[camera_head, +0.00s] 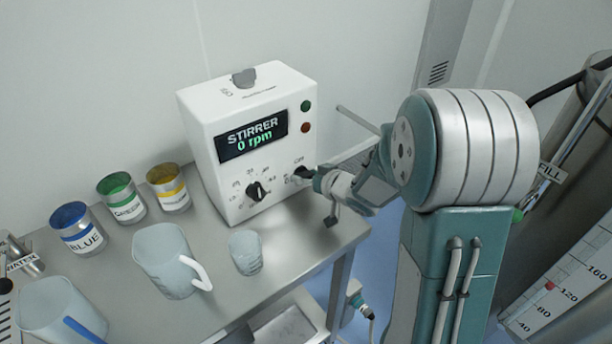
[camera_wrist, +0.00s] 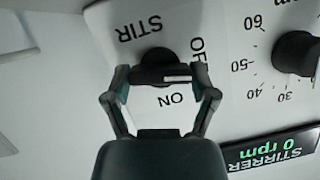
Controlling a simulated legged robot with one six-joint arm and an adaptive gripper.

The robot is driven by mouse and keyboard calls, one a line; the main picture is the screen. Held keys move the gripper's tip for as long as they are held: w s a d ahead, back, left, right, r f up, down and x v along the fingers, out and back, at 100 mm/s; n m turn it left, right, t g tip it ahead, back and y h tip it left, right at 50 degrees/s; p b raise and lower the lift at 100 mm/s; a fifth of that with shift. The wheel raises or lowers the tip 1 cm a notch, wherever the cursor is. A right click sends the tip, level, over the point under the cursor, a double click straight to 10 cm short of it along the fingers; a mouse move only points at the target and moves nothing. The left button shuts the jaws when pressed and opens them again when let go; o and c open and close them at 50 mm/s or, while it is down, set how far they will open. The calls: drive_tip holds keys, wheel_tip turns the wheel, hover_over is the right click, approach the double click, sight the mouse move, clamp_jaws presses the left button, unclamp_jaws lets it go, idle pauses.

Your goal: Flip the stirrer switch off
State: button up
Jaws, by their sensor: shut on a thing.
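The stirrer unit (camera_head: 218,150) is a white box on the steel table, and its display (camera_head: 252,137) reads "STIRRER 0 rpm". The stirrer switch (camera_wrist: 160,66) is a black rotary knob with a white mark, labelled STIR, with OFF and ON beside it. In the wrist view my gripper (camera_wrist: 161,75) has a finger on each side of the knob and is shut on it. The white mark is on the knob's right part, near the OFF label. In the head view my gripper (camera_head: 312,178) is at the front panel's lower right and partly hides the switch.
A speed dial (camera_head: 257,191) sits left of the switch. Green and red lamps (camera_head: 306,106) are above it. A large beaker (camera_head: 165,262), a small beaker (camera_head: 245,252) and blue, green and yellow cans (camera_head: 122,198) stand on the table (camera_head: 215,300), left of my arm.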

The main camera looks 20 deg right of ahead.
drive_tip(key=shift+n+h, duration=0.7)
drive_tip(key=shift+n, duration=0.3)
drive_tip(key=o, duration=1)
drive_tip(key=shift+o, duration=0.2)
drive_tip(key=v, duration=1.2)
drive_tip(key=shift+f, duration=0.3)
drive_tip(key=shift+s+a, duration=0.1)
